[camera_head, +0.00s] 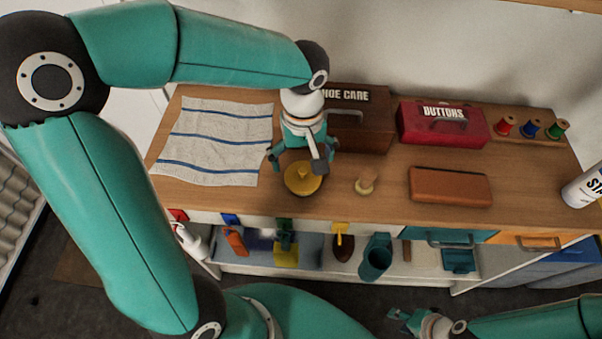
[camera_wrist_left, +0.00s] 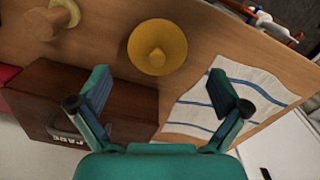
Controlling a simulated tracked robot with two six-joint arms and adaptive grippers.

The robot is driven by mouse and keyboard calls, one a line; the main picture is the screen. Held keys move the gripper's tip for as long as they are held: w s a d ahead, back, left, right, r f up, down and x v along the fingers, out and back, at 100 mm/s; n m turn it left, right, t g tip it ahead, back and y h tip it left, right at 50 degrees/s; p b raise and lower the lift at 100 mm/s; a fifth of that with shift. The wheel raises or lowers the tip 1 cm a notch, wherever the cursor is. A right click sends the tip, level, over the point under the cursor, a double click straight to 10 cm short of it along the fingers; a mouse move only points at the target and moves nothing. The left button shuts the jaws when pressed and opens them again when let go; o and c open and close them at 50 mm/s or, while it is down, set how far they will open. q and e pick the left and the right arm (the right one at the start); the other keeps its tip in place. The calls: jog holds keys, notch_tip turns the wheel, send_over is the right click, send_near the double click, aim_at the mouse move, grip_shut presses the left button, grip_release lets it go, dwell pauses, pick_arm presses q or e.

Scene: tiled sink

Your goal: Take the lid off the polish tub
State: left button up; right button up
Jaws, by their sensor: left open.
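The polish tub shows as a round yellow lid (camera_head: 303,180) with a knob in its middle, near the front edge of the wooden top. The lid also shows in the left wrist view (camera_wrist_left: 157,47); the tub's body is mostly hidden under it. My left gripper (camera_head: 304,158) is above and just behind the tub. In the left wrist view its two fingers (camera_wrist_left: 160,88) are spread wide with nothing between them, and the lid lies beyond the fingertips. My right gripper (camera_head: 400,318) is low at the bottom of the head view, away from the top; its jaws are too small to judge.
A brown shoe care box (camera_head: 365,130) stands close behind and right of my left gripper. A striped cloth (camera_head: 215,150) lies left. A small wooden-handled piece (camera_head: 367,182) and a brown block (camera_head: 450,187) lie right. A red buttons box (camera_head: 440,130) stands behind.

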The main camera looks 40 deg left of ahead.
aim_at(302, 171)
pick_arm(q)
jog(key=f, duration=0.3)
jog(key=f+p, duration=0.1)
jog(key=f, duration=0.1)
jog(key=shift+w+a+f, duration=0.25)
jog(key=shift+w+f, duration=0.05)
jog(key=shift+w, duration=0.05)
jog(key=c, duration=1.2)
jog(key=shift+s, duration=0.15)
jog(key=c, duration=0.5)
jog(key=shift+d+f, duration=0.1)
jog(key=shift+c, duration=0.3)
